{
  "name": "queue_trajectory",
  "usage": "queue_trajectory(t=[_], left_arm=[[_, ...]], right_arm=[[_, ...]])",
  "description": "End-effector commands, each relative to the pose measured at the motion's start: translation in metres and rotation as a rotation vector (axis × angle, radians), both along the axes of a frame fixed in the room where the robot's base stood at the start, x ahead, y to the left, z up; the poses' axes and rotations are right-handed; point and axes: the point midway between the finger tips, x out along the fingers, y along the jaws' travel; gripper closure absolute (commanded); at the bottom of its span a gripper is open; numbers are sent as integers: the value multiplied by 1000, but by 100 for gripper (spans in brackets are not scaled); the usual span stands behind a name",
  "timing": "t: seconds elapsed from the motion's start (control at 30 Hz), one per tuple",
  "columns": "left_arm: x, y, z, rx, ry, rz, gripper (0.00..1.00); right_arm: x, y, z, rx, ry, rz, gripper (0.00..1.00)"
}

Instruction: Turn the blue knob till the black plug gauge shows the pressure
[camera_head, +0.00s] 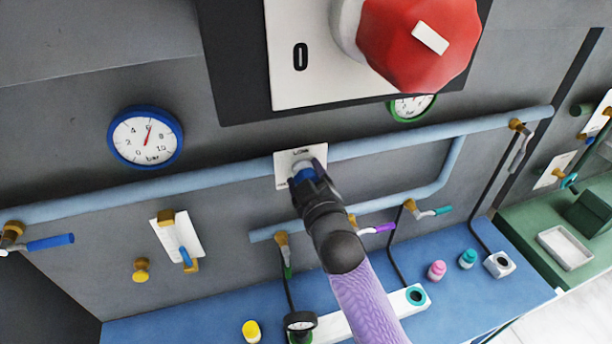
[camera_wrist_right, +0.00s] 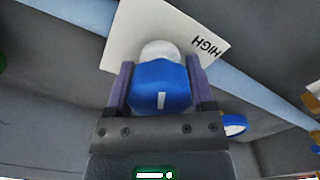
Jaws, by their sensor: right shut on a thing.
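The blue knob (camera_wrist_right: 160,86) sits on a white plate (camera_wrist_right: 225,25) marked HIGH in the wrist view. My right gripper (camera_wrist_right: 158,80) has a finger on each side of the knob and is shut on it. In the head view my right gripper (camera_head: 308,178) reaches the plate (camera_head: 298,160) on the blue pipe, and mostly hides the knob. The black plug gauge (camera_head: 300,321) is small and stands low at the bench, beside my right arm; its reading is too small to tell. My left gripper is not in view.
A blue-rimmed gauge (camera_head: 145,137) hangs on the wall at left. A big red knob (camera_head: 418,42) juts out above, with a green-rimmed gauge (camera_head: 411,107) partly behind it. Pipe valves with coloured levers line the wall.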

Motion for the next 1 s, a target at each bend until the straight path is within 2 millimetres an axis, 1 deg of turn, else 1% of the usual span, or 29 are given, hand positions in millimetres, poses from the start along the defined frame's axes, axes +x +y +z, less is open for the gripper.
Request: queue_trajectory(t=[0.1,0.13,0.17,0.2,0.27,0.47,0.57,0.67,0.9,1.0], left_arm=[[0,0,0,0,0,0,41],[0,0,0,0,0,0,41],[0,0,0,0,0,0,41],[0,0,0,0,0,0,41],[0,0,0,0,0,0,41],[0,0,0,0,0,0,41],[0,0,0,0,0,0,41],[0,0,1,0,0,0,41],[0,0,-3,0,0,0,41],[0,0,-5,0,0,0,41]], right_arm=[[0,0,-2,-3,5,-1,90],[0,0,-2,-3,5,-1,27],[0,0,-2,-3,5,-1,20],[0,0,-2,-2,4,0,12],[0,0,-2,-2,4,-1,0],[0,0,-1,-3,1,0,0],[-6,-2,-1,-3,1,0,0],[-21,-7,-1,-3,1,0,0],[-71,-23,-3,-2,4,0,0],[-86,-28,-3,-3,3,1,0]])
